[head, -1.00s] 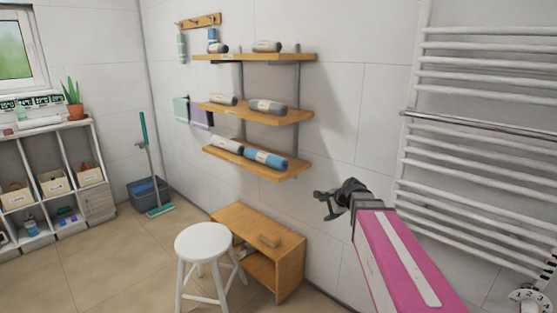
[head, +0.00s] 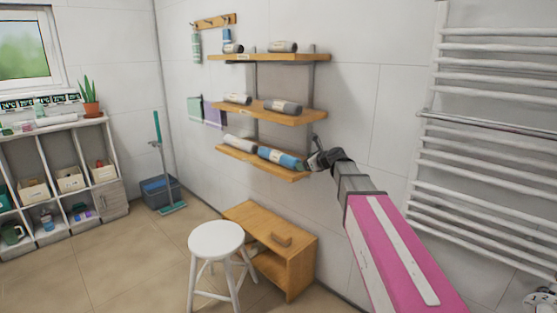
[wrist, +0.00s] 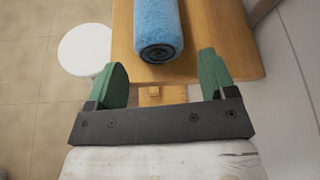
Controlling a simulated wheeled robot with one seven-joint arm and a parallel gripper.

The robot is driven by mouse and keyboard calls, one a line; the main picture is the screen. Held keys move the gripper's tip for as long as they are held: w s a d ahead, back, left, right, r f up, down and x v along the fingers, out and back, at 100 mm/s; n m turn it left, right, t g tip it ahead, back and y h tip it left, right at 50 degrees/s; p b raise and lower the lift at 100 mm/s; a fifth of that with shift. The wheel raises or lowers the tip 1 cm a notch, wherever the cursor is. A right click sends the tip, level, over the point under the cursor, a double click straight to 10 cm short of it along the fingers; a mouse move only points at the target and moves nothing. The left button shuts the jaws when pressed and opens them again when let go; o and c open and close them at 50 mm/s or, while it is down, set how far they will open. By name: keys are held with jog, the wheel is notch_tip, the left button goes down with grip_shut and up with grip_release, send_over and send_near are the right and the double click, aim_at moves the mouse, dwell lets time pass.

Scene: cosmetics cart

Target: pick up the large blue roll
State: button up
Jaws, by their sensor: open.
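The large blue roll (head: 280,158) lies on the lowest wooden shelf, at its right part, with a pale band around it. In the wrist view the near end of the blue roll (wrist: 158,40) shows ahead of my gripper, between the lines of the two green fingers. My gripper (head: 312,156) is at the right end of that shelf, close to the roll's end. In the wrist view my gripper (wrist: 164,80) is open and empty, its fingertips about level with the roll's near end. I cannot tell whether they touch it.
A grey-white roll (head: 239,143) lies left of the blue one on the lowest shelf (head: 296,177). The middle shelf (head: 305,118) is above. A white stool (head: 216,239) and a wooden bench (head: 300,255) stand below. A towel radiator (head: 480,150) is at the right.

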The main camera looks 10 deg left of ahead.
aim_at(296, 171)
jog(key=shift+x, duration=3.15)
jog(key=shift+s, duration=0.15)
jog(key=shift+c, duration=0.2)
jog(key=c, duration=0.8)
